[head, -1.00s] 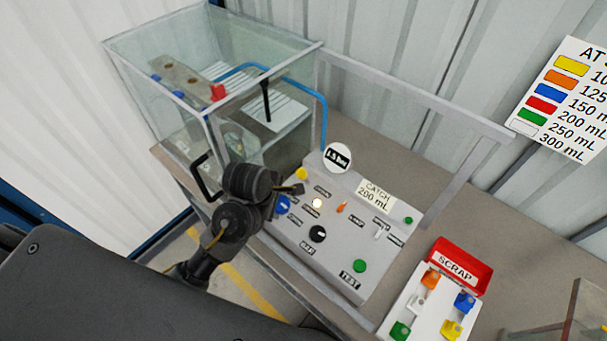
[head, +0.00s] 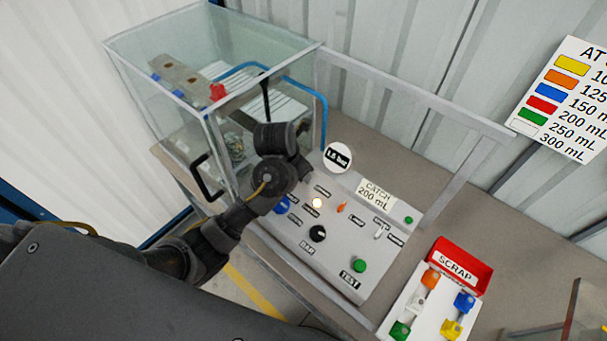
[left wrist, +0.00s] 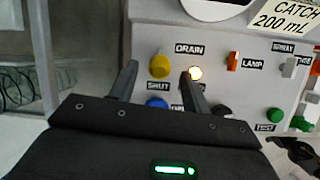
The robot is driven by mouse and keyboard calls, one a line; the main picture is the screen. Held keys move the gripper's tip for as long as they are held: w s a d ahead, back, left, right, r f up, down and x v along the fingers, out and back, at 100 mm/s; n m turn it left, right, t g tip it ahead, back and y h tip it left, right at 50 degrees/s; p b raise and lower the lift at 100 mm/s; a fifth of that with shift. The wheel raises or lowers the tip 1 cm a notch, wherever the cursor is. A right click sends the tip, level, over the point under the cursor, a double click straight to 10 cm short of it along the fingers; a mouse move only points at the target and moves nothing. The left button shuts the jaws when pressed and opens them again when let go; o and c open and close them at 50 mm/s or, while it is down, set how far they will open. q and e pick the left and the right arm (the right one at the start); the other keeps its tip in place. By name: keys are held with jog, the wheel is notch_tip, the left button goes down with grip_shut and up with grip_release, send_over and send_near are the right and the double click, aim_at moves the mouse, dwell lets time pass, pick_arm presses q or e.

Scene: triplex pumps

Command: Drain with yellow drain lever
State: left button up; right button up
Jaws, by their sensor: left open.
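The yellow drain lever (left wrist: 160,67) is a round yellow knob on the panel below the DRAIN label in the left wrist view. My left gripper (left wrist: 160,71) is open, with one finger on each side of the knob in that view. I cannot tell whether either finger touches it. In the head view my left gripper (head: 297,165) is over the panel's far left corner and hides the yellow lever. My right gripper is not clearly in view.
The grey panel (head: 335,265) carries a blue knob (head: 282,205), a lit lamp (head: 317,203), a black dial (head: 317,233) and a green button (head: 359,266). A glass tank (head: 160,85) with a black handle (head: 203,180) stands left. A red scrap bin (head: 473,262) is at right.

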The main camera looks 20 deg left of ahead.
pick_arm(q)
jog(key=x, duration=0.5)
jog(key=shift+w+f, duration=0.15)
jog(key=shift+f, duration=0.2)
jog(key=shift+c, duration=0.3)
grip_shut()
